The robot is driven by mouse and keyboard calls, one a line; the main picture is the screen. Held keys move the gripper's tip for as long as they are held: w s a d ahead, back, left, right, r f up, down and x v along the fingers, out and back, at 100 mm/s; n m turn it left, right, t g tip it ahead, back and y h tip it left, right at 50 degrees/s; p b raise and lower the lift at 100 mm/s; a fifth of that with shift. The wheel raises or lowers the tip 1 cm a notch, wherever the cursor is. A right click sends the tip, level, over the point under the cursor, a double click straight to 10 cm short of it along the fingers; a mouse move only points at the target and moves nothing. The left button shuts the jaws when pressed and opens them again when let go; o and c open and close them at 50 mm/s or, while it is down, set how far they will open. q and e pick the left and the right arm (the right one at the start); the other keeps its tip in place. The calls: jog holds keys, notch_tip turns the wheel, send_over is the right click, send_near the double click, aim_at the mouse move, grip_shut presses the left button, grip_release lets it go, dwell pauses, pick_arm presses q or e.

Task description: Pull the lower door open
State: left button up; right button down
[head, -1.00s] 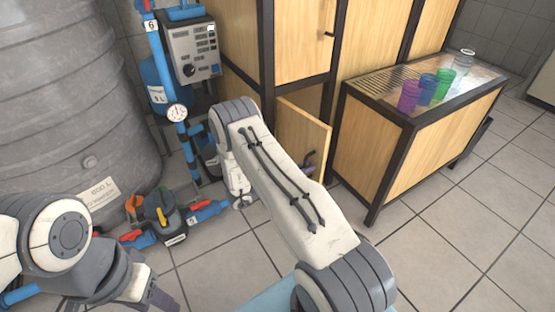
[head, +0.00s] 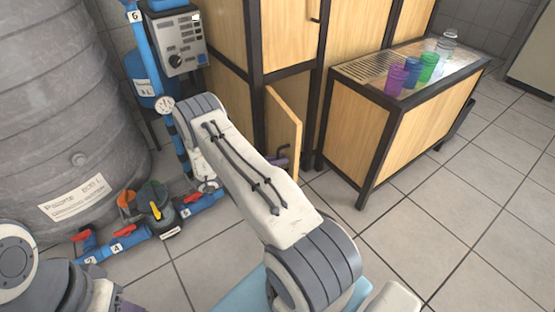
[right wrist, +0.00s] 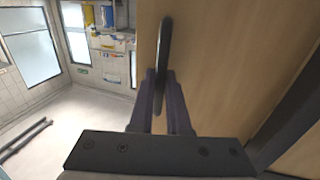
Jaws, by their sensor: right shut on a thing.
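The lower door (head: 284,118) is a light wood panel under the tall cabinet. In the head view it stands swung out from the cabinet, seen at a steep angle with its edge towards me. Its dark handle (right wrist: 163,48) shows upright in the right wrist view against the wood. My right gripper (right wrist: 160,88) is shut on the handle; in the head view the gripper (head: 282,157) shows low at the door, partly behind my arm. My left arm is at the lower left of the head view; only a sliver of its gripper (head: 130,306) shows, its fingertips cut off.
A low wooden table (head: 352,130) with coloured cups stands right of the door. A large grey tank (head: 70,110) and blue pipes with valves (head: 152,212) are at left. Tiled floor (head: 420,230) is clear at front right.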

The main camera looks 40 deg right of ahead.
jog(key=shift+w+r, duration=0.1)
jog(key=shift+w, duration=0.05)
jog(key=c, duration=0.9)
grip_release()
jog(key=p+v, duration=0.2)
jog(key=v, duration=0.8)
jog(key=shift+a, duration=0.2)
